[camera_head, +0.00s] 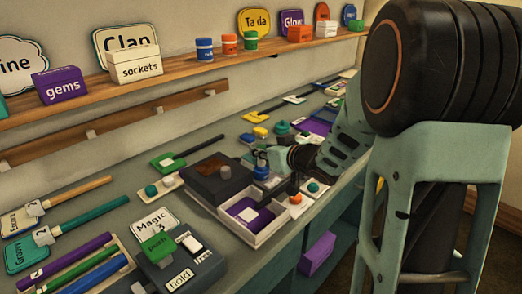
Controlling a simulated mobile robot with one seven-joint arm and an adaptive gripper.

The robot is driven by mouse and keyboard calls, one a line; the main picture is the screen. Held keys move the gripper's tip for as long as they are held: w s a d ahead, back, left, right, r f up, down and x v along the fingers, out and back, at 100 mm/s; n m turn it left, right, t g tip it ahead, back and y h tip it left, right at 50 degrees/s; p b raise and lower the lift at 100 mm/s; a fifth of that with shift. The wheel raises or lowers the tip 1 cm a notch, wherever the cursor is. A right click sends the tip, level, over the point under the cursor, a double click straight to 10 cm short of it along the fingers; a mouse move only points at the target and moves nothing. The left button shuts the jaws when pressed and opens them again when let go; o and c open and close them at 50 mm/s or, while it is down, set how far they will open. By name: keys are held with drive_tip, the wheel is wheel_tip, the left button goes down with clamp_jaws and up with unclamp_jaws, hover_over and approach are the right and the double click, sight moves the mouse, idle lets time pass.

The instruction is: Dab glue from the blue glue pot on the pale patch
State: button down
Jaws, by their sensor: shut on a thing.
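My gripper (262,151) is at the middle of the bench, small in view and partly hidden by my own wrist. It is shut at the top of a small blue pot (261,172), which looks like the blue glue pot. I cannot tell whether it grips the body or a cap or brush, or whether the pot is lifted. A pale square patch (248,215) lies on a purple panel inside an open white-rimmed box (263,238), to the lower left of the gripper.
A dark brown box (211,184) stands left of the gripper. An orange knob (295,198) and a green knob (314,187) are at the right. A grey switch box (180,262) is in front. My arm hides the right side of the bench.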

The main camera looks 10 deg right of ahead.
idle(0.5)
wheel_tip(320, 180, up, 7)
drive_tip(key=p, duration=0.7)
idle(0.5)
